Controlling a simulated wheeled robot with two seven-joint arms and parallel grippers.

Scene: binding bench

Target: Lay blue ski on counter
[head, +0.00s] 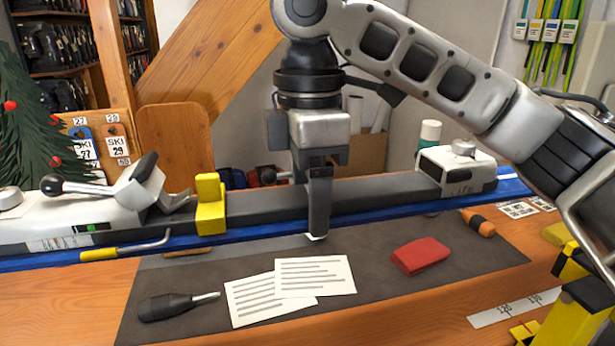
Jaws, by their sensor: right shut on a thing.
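The blue ski (400,211) runs lengthwise across the bench, and its blue edge shows below a long grey bar. Both of its ends are out of clear view. My right gripper (317,215) comes down from above at the middle of the ski. One finger shows, passing in front of the bar and the ski's near edge; the other finger is hidden. It is shut, apparently on the blue ski. The wooden counter (405,307) lies in front, with a dark mat (385,281) on it. Whether the ski touches the counter cannot be told. My left gripper is not in view.
White fixtures stand at the bar's left (95,212) and right (455,168), with a yellow block (210,204) between. A ruler strip (512,306) and yellow-black clamps (580,310) are at right.

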